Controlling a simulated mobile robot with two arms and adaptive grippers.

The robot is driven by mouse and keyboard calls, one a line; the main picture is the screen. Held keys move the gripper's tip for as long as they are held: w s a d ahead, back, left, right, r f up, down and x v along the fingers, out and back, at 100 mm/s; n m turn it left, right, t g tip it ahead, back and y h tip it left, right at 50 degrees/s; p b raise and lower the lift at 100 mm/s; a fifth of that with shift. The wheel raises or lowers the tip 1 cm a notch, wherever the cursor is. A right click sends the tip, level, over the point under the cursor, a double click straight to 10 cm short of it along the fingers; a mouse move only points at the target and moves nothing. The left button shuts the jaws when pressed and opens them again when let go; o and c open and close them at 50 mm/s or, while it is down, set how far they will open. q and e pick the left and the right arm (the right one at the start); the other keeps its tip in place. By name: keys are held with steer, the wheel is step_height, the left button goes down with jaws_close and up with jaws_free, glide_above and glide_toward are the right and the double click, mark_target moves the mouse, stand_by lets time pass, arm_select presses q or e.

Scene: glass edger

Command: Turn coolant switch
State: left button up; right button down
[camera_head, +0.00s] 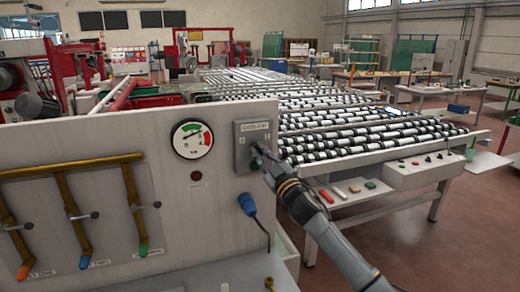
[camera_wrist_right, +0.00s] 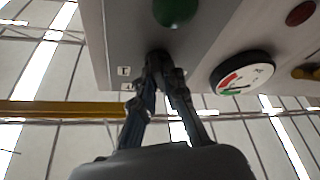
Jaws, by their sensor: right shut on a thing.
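The coolant switch box (camera_head: 243,136) is a grey box with a label, on the right end of the light machine panel. My right gripper (camera_head: 258,152) reaches it from the lower right, with its fingertips at the front of the box. In the right wrist view, the fingers of my right gripper (camera_wrist_right: 158,65) close together on a small dark switch knob (camera_wrist_right: 156,54). The fingers hide most of the knob, and its turn position cannot be told. A green round button (camera_wrist_right: 176,8) sits beside it. My left gripper is not in view.
A pressure gauge (camera_head: 192,139) and a dark red round button (camera_head: 196,176) are left of the box. A blue plug (camera_head: 247,204) with a cable hangs below. Brass pipes with valves (camera_head: 73,212) are at left. A roller conveyor (camera_head: 350,130) stands behind.

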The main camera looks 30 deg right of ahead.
steer(key=shift+n+y+p, duration=0.45)
steer(key=shift+n+y, duration=0.15)
steer(key=shift+n, duration=0.9)
steer(key=c, duration=1.4)
jaws_free()
steer(key=shift+s, duration=0.1)
steer(key=v, duration=1.1)
steer(key=shift+s+d, duration=0.15)
steer(key=shift+s, duration=0.3)
